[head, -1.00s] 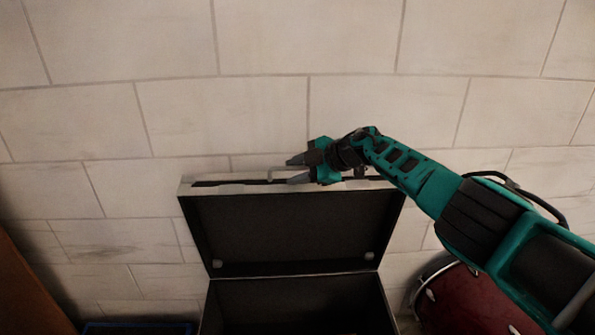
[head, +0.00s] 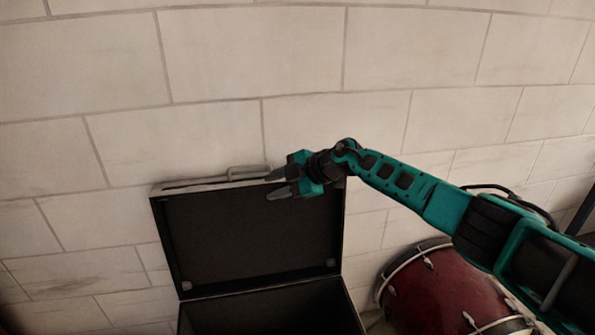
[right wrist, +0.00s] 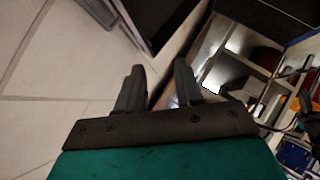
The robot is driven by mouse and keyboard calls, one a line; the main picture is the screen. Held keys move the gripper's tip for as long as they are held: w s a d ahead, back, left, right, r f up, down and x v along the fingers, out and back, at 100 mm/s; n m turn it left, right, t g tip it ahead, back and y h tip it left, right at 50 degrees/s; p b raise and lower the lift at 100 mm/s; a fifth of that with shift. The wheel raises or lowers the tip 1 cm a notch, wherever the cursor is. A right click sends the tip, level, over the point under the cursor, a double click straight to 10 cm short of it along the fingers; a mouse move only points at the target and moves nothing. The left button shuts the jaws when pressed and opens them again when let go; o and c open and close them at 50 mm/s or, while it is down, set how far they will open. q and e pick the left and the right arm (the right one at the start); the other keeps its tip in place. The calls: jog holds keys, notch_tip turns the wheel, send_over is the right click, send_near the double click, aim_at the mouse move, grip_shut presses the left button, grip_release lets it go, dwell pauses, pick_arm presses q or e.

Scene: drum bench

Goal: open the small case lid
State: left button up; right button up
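The small case (head: 262,312) stands against the wall with its lid (head: 250,240) raised, roughly upright, its dark inner side facing me. A thin handle (head: 248,171) sits on the lid's top edge. My right gripper (head: 272,184) is at the lid's upper right, its fingertips just right of the handle and overlapping the lid's top edge in the picture. Its two fingers are apart with nothing between them, as the right wrist view (right wrist: 159,68) also shows. Whether it touches the lid is unclear. My left gripper is out of view.
A pale block wall (head: 200,60) rises close behind the case. A red drum (head: 445,290) stands to the right of the case, below my right arm.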

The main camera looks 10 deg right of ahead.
jog(key=v, duration=0.6)
jog(key=shift+o, duration=0.2)
